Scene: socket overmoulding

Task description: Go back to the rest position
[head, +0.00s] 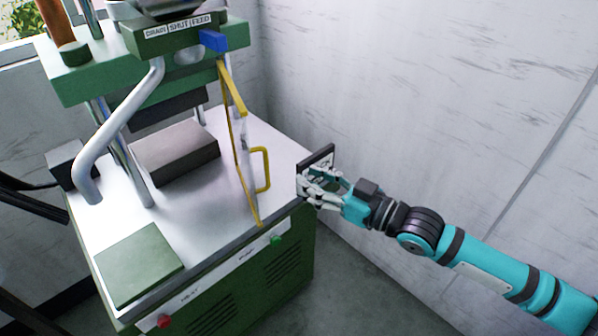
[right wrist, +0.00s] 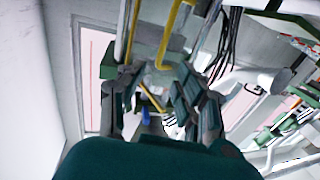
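My right gripper (head: 308,184) is at the machine's right front corner in the head view. Its pale fingers overlap a small dark-framed panel (head: 318,158) in the picture; I cannot tell whether they touch it. In the right wrist view the two fingers of my right gripper (right wrist: 152,78) stand apart, with nothing visible held between them. My right arm reaches in from the lower right. My left gripper is not in view.
A green machine (head: 285,240) with a metal top (head: 215,205) stands at left. It carries a yellow-framed guard (head: 232,90) with a yellow handle (head: 265,170), a dark block (head: 175,155) and a green plate (head: 138,265). A pale wall (head: 430,90) rises behind; floor (head: 370,290) shows below my arm.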

